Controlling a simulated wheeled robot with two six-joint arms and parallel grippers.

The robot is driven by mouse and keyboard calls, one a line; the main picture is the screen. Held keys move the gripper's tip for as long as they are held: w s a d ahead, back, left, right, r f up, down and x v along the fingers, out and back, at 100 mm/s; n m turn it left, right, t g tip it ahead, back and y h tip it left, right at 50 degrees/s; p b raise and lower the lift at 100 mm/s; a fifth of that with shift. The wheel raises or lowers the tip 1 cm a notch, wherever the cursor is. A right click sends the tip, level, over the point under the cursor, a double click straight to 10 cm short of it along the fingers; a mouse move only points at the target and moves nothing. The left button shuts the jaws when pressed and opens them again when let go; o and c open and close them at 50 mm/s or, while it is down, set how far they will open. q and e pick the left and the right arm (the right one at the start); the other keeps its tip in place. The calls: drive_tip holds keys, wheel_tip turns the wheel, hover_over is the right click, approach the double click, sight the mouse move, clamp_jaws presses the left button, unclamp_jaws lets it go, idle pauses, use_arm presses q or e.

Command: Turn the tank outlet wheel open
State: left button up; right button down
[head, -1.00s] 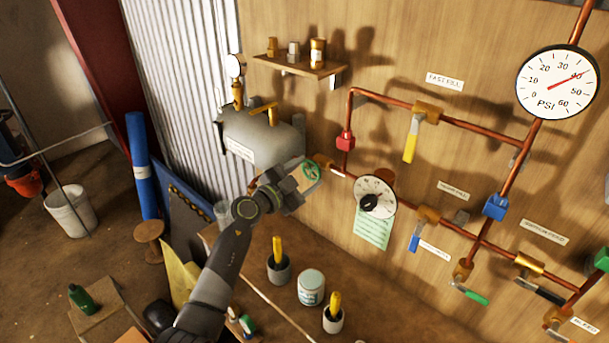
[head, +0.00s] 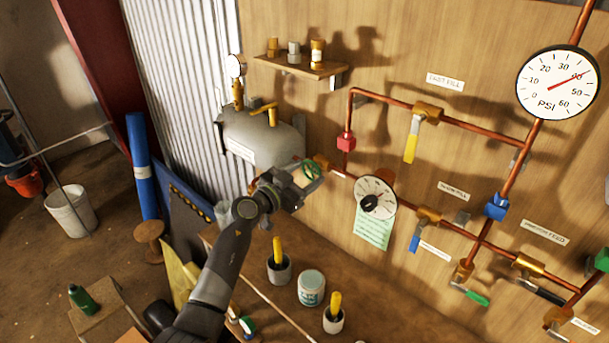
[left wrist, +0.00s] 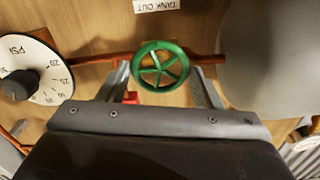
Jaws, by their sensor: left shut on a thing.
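The tank outlet wheel (left wrist: 160,66) is a small green spoked handwheel on a copper pipe. In the left wrist view it sits between the two fingers of my left gripper (left wrist: 163,82), which is shut on it. In the head view the wheel (head: 312,169) shows at the tip of my left gripper (head: 306,178), partly covered by the fingers. A "TANK OUT" label (left wrist: 157,5) is on the wood panel by the wheel. The grey tank (head: 258,138) stands to the left of the wheel in the head view. My right gripper is not in view.
A regulator dial (head: 376,197) is close to the right of the wheel. A large PSI gauge (head: 556,82) reads near 40. Copper pipes with levers cover the panel at right. Below, a white tin (head: 311,288) and cups stand on the bench.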

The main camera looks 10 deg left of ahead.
use_arm(q)
drive_tip(key=shift+f, duration=0.1)
drive_tip(key=o, duration=1)
drive_tip(key=shift+c, duration=0.2)
drive_tip(key=b+v, duration=0.1)
drive_tip(key=v, duration=1.6)
drive_tip(key=shift+s+a, duration=0.15)
